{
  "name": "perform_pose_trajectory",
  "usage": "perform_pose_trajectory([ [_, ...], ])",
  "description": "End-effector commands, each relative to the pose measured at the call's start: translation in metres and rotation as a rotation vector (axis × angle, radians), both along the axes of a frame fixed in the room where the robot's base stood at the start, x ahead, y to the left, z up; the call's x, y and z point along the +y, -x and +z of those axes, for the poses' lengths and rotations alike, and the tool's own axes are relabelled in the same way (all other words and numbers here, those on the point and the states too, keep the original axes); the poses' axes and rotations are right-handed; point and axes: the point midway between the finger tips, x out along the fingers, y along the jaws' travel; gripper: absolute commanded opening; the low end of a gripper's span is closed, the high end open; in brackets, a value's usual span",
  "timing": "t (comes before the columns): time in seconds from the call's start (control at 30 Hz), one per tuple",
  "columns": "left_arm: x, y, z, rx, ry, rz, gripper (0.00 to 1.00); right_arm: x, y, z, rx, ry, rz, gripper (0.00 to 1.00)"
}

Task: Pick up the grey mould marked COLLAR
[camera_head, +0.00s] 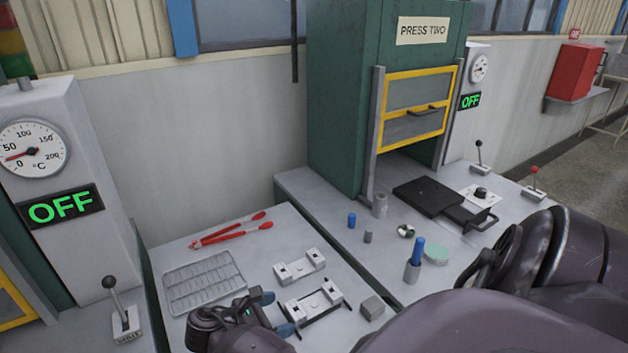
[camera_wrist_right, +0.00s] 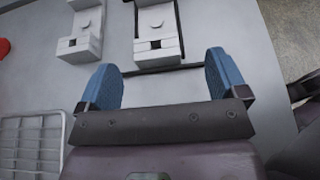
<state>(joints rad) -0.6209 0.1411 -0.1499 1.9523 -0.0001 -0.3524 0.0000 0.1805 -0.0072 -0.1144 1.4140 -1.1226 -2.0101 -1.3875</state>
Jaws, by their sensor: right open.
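Two grey moulds lie on the left bench. One mould (camera_head: 300,266) lies farther back, and the other mould (camera_head: 312,299) lies nearer with a dark frame or bar around it. I cannot read any COLLAR marking on either. In the right wrist view both show at the top, the farther mould (camera_wrist_right: 80,32) left and the nearer mould (camera_wrist_right: 157,35) in the middle. My right gripper (camera_head: 277,314) is open and empty, beside the nearer mould. Its blue fingers (camera_wrist_right: 162,80) are apart, below that mould in the wrist view. My left gripper is not in view.
A wire rack (camera_head: 203,282) and red tongs (camera_head: 232,230) lie left of the moulds. A small grey block (camera_head: 372,308) sits to their right. The green press (camera_head: 340,100) stands behind, with a black plate (camera_head: 428,196) and several small cylinders on its bench.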

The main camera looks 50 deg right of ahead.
Motion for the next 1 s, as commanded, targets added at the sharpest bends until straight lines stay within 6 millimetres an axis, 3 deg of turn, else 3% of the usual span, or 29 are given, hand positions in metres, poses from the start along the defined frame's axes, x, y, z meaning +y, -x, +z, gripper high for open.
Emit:
perform_pose_trajectory([
  [0.33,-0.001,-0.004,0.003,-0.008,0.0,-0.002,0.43,-0.037,0.005,-0.019,0.001,0.004,-0.001,0.92],
  [0.7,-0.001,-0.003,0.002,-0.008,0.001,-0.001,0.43,-0.043,0.007,-0.023,-0.001,0.001,0.0,0.92],
  [1.0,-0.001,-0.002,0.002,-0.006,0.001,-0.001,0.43,-0.043,0.007,-0.023,-0.001,0.0,-0.001,0.46],
])
